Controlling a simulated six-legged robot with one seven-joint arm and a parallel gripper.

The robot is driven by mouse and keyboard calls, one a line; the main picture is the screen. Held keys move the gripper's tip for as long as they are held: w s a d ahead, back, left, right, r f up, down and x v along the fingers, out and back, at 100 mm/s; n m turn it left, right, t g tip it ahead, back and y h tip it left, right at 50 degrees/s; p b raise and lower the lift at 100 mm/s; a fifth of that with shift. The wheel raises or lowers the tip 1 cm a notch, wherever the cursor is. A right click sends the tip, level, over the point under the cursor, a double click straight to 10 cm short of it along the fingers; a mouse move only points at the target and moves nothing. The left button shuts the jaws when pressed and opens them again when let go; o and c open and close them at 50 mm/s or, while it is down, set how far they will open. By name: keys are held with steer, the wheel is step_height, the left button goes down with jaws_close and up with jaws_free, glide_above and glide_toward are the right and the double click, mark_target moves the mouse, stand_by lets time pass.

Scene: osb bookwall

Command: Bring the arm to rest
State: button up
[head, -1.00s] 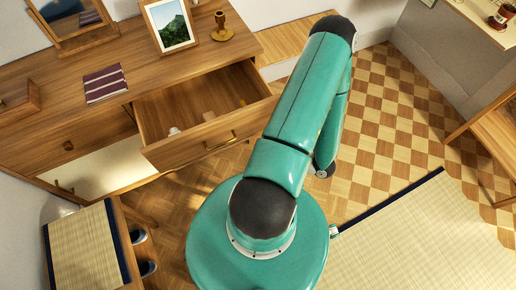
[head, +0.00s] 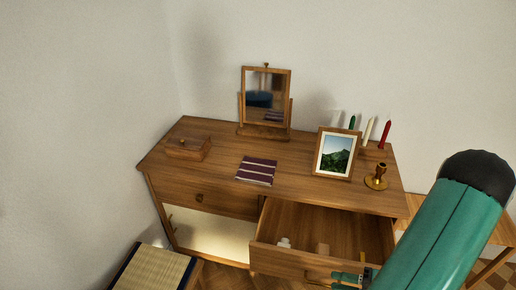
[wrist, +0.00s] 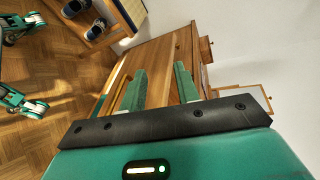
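My arm (head: 440,235), green with a dark rounded joint, rises at the lower right of the head view. My gripper (wrist: 160,88) shows in the wrist view with its two green fingers apart and nothing visible between them. In the head view, small green parts that look like its fingers (head: 347,277) show low, at the front of the open drawer (head: 285,262). I cannot tell whether they touch it. The rest of the gripper is hidden there or out of frame.
The wooden dresser (head: 215,165) carries a wooden box (head: 188,147), a mirror (head: 266,90), a striped purple book (head: 256,171), a framed picture (head: 334,155), a brass candlestick (head: 376,178) and candles (head: 367,131). A woven-top bench (head: 155,268) stands at lower left. Shoes (wrist: 72,7) show in the wrist view.

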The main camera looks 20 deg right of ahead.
steer(key=w+a+r+n+g+h, duration=0.1)
steer(key=w+a+r+n+h, duration=0.1)
steer(key=a+r, duration=0.4)
steer(key=w+a+r+n+g+h, duration=0.2)
steer(key=a+r+n+h, duration=0.3)
steer(key=r, duration=0.9)
steer(key=w+a+r+n+g+h, duration=0.2)
steer(key=a+r+n+h, duration=0.2)
steer(key=a+r, duration=0.5)
steer(key=shift+r, duration=0.45)
steer(key=shift+d, duration=0.15)
